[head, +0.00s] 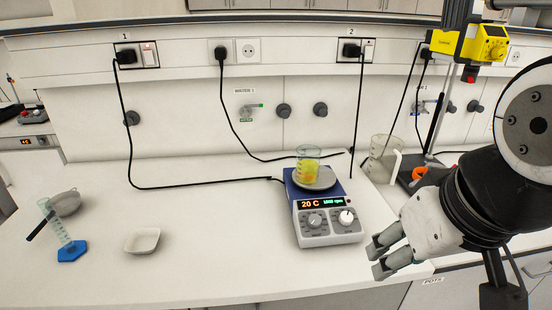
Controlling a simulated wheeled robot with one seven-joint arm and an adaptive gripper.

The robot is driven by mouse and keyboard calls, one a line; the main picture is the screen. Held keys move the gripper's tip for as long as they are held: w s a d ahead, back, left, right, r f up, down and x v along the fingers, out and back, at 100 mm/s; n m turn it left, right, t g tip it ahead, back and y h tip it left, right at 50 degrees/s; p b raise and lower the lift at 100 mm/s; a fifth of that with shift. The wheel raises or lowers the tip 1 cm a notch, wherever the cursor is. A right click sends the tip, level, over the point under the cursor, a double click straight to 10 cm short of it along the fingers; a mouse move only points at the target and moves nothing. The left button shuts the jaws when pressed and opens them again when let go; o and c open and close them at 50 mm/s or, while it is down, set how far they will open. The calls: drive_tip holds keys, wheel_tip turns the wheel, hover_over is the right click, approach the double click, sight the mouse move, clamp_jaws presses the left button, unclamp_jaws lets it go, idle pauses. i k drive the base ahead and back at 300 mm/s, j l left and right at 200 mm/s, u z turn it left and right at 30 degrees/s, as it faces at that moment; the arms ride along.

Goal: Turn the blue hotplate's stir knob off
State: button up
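The blue hotplate (290,190) stands on the white bench, right of the middle, with a grey control front. Its display (321,202) shows 20 C in orange and a green rpm reading too small to read surely. Two knobs sit below it: a grey left knob (314,220) and a white right knob (346,217), which is under the rpm side. A beaker (308,165) with yellow-orange liquid stands on the round plate. My gripper (376,259) is right of and nearer than the knobs, apart from the hotplate, its fingers slightly apart and empty.
A large empty beaker (381,160) and a stand (437,130) are behind my arm. A black cable (200,184) runs to the hotplate. A white dish (142,241) and a blue-footed cylinder (70,250) stand at left. The bench front between is clear.

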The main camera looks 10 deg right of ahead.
sight(346, 218)
drive_tip(key=i+l+u, duration=0.1)
drive_tip(key=l+u, duration=0.2)
drive_tip(key=l, duration=0.35)
drive_tip(key=i+l+u, duration=0.1)
drive_tip(key=l+u, duration=0.2)
drive_tip(key=l, duration=0.35)
